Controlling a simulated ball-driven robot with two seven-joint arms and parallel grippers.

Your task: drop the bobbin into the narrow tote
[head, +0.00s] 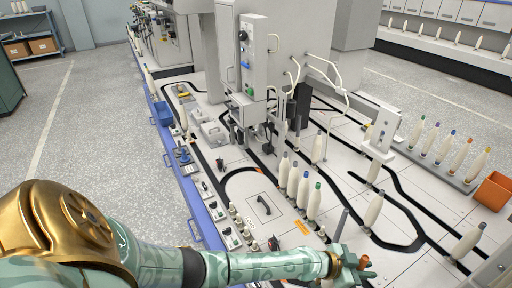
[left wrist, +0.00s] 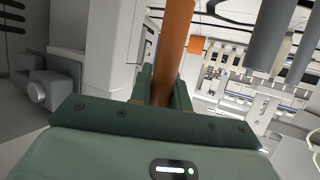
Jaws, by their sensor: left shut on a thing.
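My left gripper (head: 356,271) is at the bottom edge of the head view, over the near side of the machine bed. It is shut on an orange-brown rod-like bobbin (head: 364,262), of which only a short end shows there. In the left wrist view the bobbin (left wrist: 173,50) stands as a smooth orange-brown cylinder between the green fingers (left wrist: 163,92). Its top runs out of the frame. An orange tote (head: 493,190) is at the right edge of the head view, apart from the gripper. A small orange box shape (left wrist: 196,44) shows in the left wrist view. My right gripper is not in view.
Cream bobbins with coloured tips (head: 304,189) stand upright on the bed left of and beyond my gripper. More stand in a row (head: 440,150) by the orange tote. A blue bin (head: 162,114) is at the bed's left edge. The tall grey machine (head: 290,50) fills the back.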

